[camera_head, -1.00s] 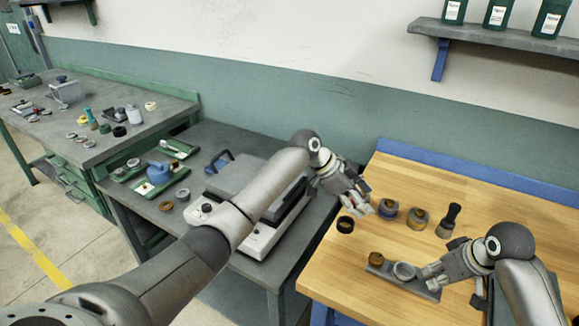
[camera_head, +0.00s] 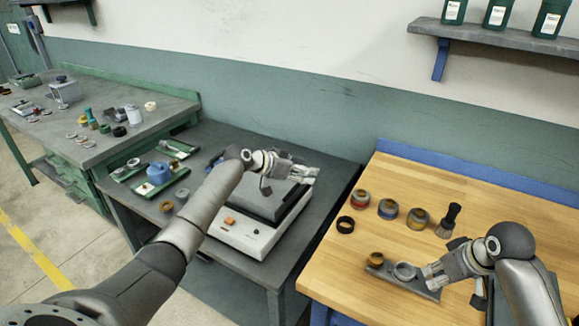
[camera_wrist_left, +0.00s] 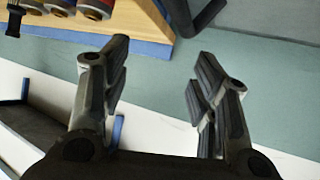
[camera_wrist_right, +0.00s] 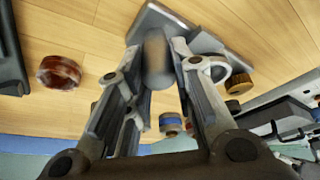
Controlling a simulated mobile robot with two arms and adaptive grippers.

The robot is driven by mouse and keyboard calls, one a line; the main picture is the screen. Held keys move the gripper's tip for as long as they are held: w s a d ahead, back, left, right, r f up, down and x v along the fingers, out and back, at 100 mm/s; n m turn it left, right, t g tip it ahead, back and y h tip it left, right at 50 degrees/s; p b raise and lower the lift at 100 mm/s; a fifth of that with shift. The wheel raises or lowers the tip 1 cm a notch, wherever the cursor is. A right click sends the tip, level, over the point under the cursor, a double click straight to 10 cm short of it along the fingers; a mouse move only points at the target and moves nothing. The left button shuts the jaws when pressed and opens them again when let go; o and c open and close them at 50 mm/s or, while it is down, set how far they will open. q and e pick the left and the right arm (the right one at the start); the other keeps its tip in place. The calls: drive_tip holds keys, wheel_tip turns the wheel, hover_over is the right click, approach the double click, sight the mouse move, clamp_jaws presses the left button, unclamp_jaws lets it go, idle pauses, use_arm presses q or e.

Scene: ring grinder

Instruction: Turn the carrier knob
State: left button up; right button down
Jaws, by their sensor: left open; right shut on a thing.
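The grey carrier (camera_head: 422,289) lies on the wooden table, with a brass-coloured piece (camera_head: 375,259) and a pale ring (camera_head: 404,271) on it. In the right wrist view, a blurred upright cylinder, apparently the carrier knob (camera_wrist_right: 157,65), stands at the carrier's (camera_wrist_right: 150,18) end between my right fingers. My right gripper (camera_head: 430,273) is shut on it; its fingers hide most of the knob in the head view. My left gripper (camera_head: 308,174) is open and empty above the grey bench, by the grinding machine (camera_head: 245,237). Its spread fingers (camera_wrist_left: 160,60) show nothing between them.
Behind the carrier stand a black ring (camera_head: 345,224), a red-banded jar (camera_head: 360,198), a blue-banded jar (camera_head: 388,208), a yellow-banded jar (camera_head: 417,218) and a dark brush (camera_head: 448,222). The wood left of the carrier is clear.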

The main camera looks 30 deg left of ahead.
use_arm(q)
drive_tip(key=shift+n+t+y, duration=0.5)
drive_tip(key=shift+n, duration=0.3)
drive_tip(key=shift+a, duration=2.1)
drive_tip(key=s+d+m+g+h, duration=0.1)
drive_tip(key=s+d+m+g, duration=0.15)
drive_tip(key=d, duration=0.55)
drive_tip(key=s+d+m+g+h, duration=0.1)
drive_tip(key=s+d+m+g, duration=0.15)
drive_tip(key=d, duration=0.65)
drive_tip(key=m+g+y, duration=0.3)
drive_tip(key=m+g, duration=0.1)
approach(374, 257)
drive_tip(key=x, duration=0.8)
drive_tip(key=shift+w+d+f, duration=0.1)
drive_tip(key=shift+d+f, duration=0.05)
drive_tip(key=shift+f, duration=0.25)
drive_tip(key=c, duration=1)
drive_tip(key=shift+c, duration=0.2)
